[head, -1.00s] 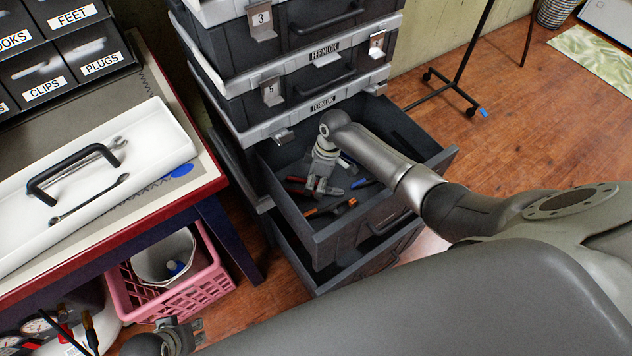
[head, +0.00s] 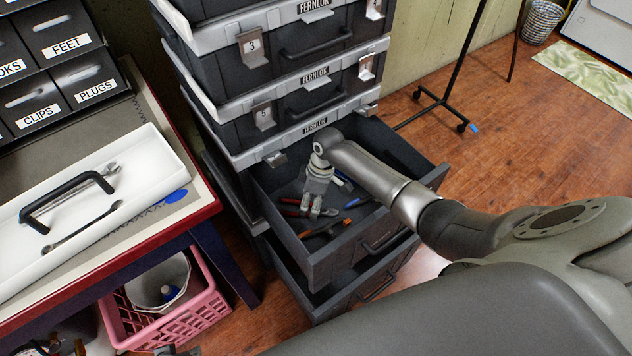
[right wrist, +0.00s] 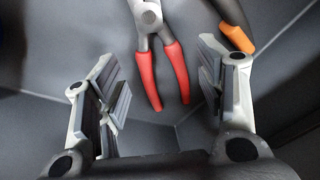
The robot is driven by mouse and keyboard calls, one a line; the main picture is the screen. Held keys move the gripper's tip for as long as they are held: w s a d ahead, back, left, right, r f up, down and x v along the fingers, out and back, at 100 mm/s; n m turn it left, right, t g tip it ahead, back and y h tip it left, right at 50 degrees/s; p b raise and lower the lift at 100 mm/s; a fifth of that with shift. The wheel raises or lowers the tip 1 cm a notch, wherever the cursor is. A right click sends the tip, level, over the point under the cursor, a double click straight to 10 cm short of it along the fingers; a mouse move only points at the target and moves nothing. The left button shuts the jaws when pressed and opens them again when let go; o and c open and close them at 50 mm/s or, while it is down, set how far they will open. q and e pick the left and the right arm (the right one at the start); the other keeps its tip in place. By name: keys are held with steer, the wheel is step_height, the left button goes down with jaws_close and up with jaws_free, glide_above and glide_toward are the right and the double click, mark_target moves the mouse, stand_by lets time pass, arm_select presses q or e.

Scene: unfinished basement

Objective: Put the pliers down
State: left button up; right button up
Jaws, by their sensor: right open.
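The pliers, with red handles and a grey metal head, lie in the open drawer. In the right wrist view the pliers (right wrist: 172,75) show between the two spread fingers, with a gap on each side. In the head view the red handles (head: 290,212) show beside the fingers, and the rest is partly hidden. My right gripper (head: 316,208) reaches down into the drawer and is open; it also shows in the right wrist view (right wrist: 158,85). My left gripper (head: 180,351) barely shows at the bottom edge, so its jaws cannot be judged.
The open drawer (head: 402,190) also holds an orange-handled tool (head: 328,229) and a blue-handled one. Stacked cases (head: 290,80) rise behind it. On the left, a workbench bears a white tray (head: 150,150) with wrenches. A pink crate (head: 205,325) stands below.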

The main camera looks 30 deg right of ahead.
arm_select(q)
steer(key=s+f+p, duration=0.2)
steer(key=s+f, duration=0.1)
steer(key=f, duration=0.7)
steer(key=shift+s+a+g+p, duration=0.15)
steer(key=shift+g+p, duration=0.25)
arm_select(e)
steer(key=v, duration=1)
steer(key=shift+r, duration=0.4)
arm_select(q)
steer(key=shift+r, duration=0.1)
arm_select(e)
steer(key=shift+d, duration=0.1)
